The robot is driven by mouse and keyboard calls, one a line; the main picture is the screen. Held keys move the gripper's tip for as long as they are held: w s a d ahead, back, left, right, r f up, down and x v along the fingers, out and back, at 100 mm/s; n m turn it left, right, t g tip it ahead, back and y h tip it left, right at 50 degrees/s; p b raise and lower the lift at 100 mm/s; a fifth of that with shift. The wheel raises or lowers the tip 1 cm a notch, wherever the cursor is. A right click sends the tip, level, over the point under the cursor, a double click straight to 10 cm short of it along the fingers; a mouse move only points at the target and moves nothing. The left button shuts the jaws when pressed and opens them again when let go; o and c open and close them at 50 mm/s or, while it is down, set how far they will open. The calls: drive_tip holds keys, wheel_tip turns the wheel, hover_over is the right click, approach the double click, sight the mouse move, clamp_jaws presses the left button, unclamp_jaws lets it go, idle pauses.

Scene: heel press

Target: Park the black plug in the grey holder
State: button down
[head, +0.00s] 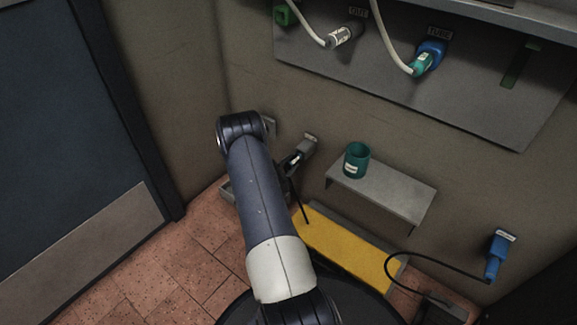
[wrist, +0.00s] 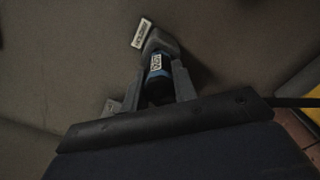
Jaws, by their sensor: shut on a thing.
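My gripper (wrist: 160,72) is shut on the black plug (wrist: 157,92), which shows between the fingers with a blue part and a white label. The grey holder (wrist: 160,42), with a white label plate above it, is on the wall straight ahead of the plug. The plug's front end is at the holder's mouth; I cannot tell whether or how far it is inside. In the head view the holder (head: 307,146) is beyond my gripper (head: 292,161), and my arm partly hides the plug. A black cable hangs below the gripper.
A grey shelf (head: 385,188) with a teal cup (head: 356,161) is right of the holder. A yellow panel (head: 345,246) lies below. A blue plug (head: 494,257) with a black cable is on the wall at right. A socket panel (head: 440,90) with cables is above.

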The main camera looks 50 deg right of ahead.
drive_tip(key=shift+d, duration=0.15)
drive_tip(key=c, duration=1.1)
unclamp_jaws()
drive_tip(key=shift+o, duration=0.2)
drive_tip(key=a+p, duration=0.3)
drive_tip(key=a, duration=0.8)
drive_tip(key=shift+s, duration=0.45)
drive_tip(key=shift+d, duration=0.1)
